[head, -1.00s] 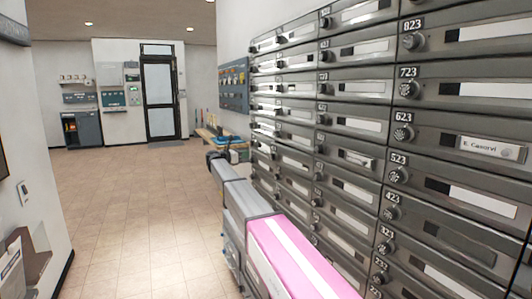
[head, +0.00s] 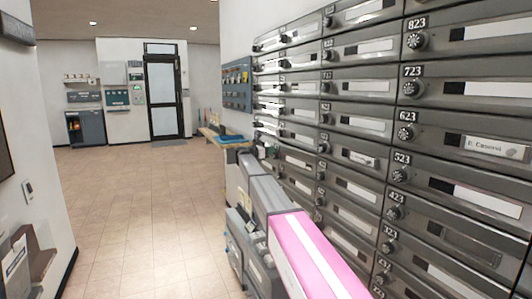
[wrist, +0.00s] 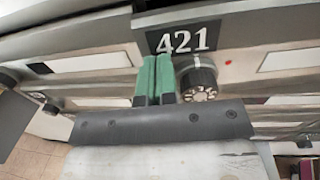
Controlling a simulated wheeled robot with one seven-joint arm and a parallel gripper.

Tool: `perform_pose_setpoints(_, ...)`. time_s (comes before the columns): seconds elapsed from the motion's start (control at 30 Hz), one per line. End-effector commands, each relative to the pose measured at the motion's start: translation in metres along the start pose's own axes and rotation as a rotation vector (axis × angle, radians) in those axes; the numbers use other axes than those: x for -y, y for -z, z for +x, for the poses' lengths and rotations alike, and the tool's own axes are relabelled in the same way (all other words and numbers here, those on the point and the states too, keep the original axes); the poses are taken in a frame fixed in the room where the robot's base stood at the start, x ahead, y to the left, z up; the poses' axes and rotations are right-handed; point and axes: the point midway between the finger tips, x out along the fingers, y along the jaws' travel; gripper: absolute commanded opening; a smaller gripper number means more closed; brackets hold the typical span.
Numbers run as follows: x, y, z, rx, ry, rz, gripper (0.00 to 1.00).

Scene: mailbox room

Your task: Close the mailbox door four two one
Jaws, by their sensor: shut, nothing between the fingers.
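The number plate 421 (wrist: 182,39) and a round combination dial (wrist: 198,82) below it show close up in the wrist view. They belong to the grey front of mailbox door 421 (wrist: 228,62). My gripper (wrist: 154,80) has two green-tipped fingers pressed together, with nothing between them. Its fingertips are just left of the dial and below the plate, at or very near the door front. I cannot tell whether they touch it or whether the door is fully flush. In the head view my arm hides the gripper and much of this part of the left column.
A wall of grey mailboxes (head: 455,125) with dials and white labels fills the right of the head view. The tiled floor (head: 140,200) to the left is clear, up to a dark glass door (head: 163,92).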

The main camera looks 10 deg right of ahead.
Motion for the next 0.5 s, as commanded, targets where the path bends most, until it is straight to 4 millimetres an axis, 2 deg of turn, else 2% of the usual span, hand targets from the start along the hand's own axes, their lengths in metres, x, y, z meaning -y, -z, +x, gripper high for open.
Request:
perform_pose_setpoints(0.37,0.0,0.0,0.002,0.0,0.0,0.0,0.0)
perform_pose_setpoints(0.5,-0.001,0.0,0.015,0.0,0.001,0.0,0.0)
